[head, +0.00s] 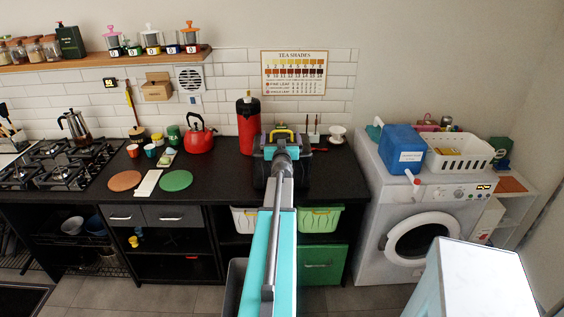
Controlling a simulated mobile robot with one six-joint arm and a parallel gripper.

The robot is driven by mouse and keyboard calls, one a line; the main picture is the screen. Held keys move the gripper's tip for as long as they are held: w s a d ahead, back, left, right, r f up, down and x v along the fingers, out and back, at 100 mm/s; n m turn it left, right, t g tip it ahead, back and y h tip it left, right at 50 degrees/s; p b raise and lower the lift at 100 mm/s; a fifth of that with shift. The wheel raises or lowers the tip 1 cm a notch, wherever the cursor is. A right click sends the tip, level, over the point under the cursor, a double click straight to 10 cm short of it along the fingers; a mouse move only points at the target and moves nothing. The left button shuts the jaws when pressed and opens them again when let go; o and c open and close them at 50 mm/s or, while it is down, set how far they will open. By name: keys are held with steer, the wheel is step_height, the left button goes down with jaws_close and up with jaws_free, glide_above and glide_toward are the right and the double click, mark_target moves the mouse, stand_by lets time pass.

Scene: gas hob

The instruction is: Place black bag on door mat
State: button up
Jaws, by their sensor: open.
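My gripper (281,147) is seen from behind at the end of my teal arm, over the back of the black counter. It is open; its fingertips are mostly hidden by its own body. A dark shape with a yellow handle-like part (283,134) shows right at the gripper; I cannot tell whether this is the black bag or whether the gripper touches it. A dark flat rectangle (18,300) lies at the lower left floor edge, cut off by the frame; I cannot tell whether it is the door mat.
A red flask (248,124) stands left of my gripper, with a red kettle (199,136) further left. The gas hob (60,166) is at the far left. A washing machine (420,215) on the right carries a blue container (402,148) and a white basket (458,154).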

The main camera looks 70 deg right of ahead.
mark_target(281, 131)
steer(key=shift+d, duration=0.15)
steer(key=shift+p+x, duration=0.85)
steer(key=shift+x, duration=1.65)
steer(key=shift+s+f, duration=0.1)
steer(key=c, duration=2.1)
steer(key=shift+r, duration=0.2)
steer(key=shift+r+p, duration=0.35)
steer(key=shift+r, duration=1.4)
steer(key=shift+r+v, duration=0.2)
steer(key=shift+v, duration=2.45)
steer(key=shift+r+v, duration=0.25)
steer(key=shift+v, duration=2.4)
steer(key=shift+r+v, duration=0.2)
steer(key=shift+v, duration=2.45)
steer(key=shift+s, duration=0.15)
